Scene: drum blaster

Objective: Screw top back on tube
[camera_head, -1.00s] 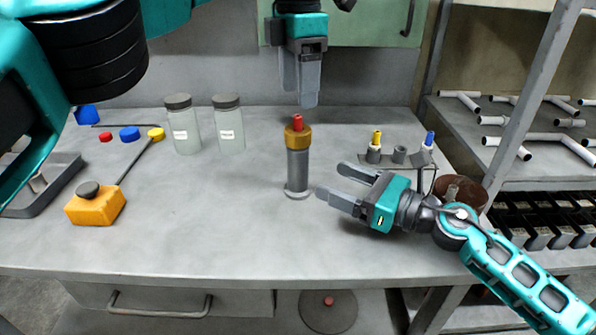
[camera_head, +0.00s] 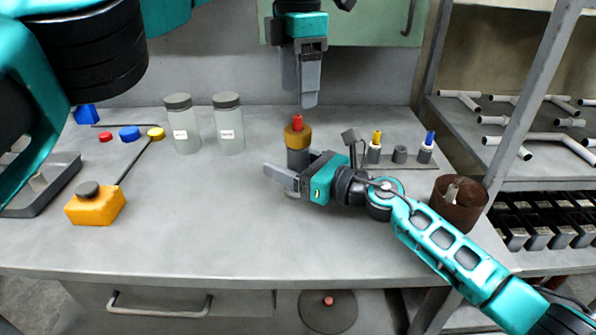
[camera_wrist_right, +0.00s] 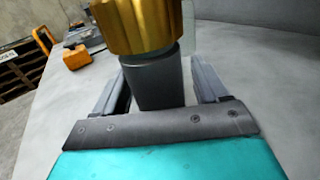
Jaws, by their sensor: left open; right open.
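The tube (camera_head: 298,158) stands upright on the table, dark grey, with the gold top (camera_head: 298,137) on its upper end and a red piece (camera_head: 297,121) above that. My right gripper (camera_head: 285,180) is open, low beside the tube, and hides its lower part in the head view. In the right wrist view the grey tube (camera_wrist_right: 157,82) stands between the two open fingers, with the gold top (camera_wrist_right: 145,22) above them. My left gripper (camera_head: 302,80) is open, pointing down above the red piece, apart from it.
Two lidded jars (camera_head: 182,125) (camera_head: 228,125) stand at the back left. An orange block (camera_head: 95,205) lies at the left. A small rack with yellow (camera_head: 375,148) and blue (camera_head: 425,148) tipped pieces and a brown can (camera_head: 459,203) are at the right. The front table is clear.

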